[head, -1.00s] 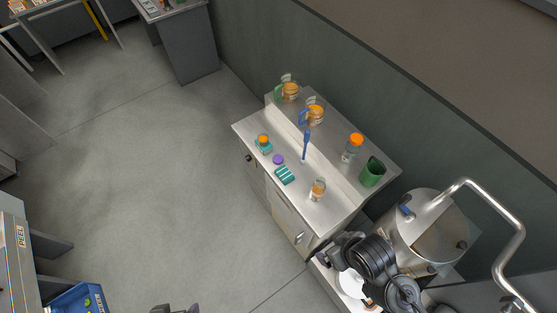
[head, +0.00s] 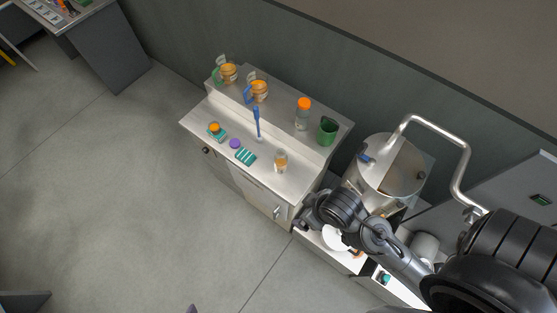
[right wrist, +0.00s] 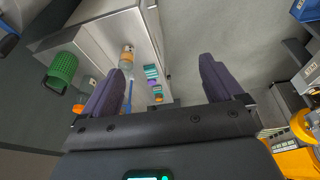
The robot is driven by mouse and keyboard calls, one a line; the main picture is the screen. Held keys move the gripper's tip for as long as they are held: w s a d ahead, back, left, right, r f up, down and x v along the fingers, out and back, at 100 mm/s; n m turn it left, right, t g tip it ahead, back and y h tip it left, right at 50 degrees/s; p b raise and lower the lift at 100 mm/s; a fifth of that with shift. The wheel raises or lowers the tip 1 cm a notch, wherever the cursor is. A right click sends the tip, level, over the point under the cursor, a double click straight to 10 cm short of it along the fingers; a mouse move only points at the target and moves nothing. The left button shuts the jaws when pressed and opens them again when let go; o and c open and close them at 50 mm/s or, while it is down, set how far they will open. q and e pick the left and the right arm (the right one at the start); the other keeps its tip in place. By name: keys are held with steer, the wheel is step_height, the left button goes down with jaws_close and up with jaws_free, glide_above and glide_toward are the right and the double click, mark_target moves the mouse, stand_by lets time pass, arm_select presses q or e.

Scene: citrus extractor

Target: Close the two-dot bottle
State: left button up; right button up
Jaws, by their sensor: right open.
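On the counter a small clear bottle with orange contents (head: 281,161) stands upright near the front right. I see no cap on it, and dots are too small to make out. A purple disc, perhaps a cap (head: 235,143), lies on the counter to its left, beside a teal striped block (head: 245,156). My right gripper (right wrist: 162,85) is open and empty, apart from the bottle. Only a sliver, perhaps my left gripper (head: 192,309), shows at the bottom edge.
On the raised back shelf stand two jugs (head: 228,73), an orange-capped bottle (head: 304,114) and a green cup (head: 327,131). A blue upright tool (head: 257,122) stands mid-counter. A steel tank (head: 391,168) with a pipe stands at right. The floor at left is clear.

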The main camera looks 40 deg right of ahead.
stand_by(0.4)
steer(key=shift+d, duration=0.15)
steer(key=c, duration=0.6)
steer(key=shift+w, duration=0.1)
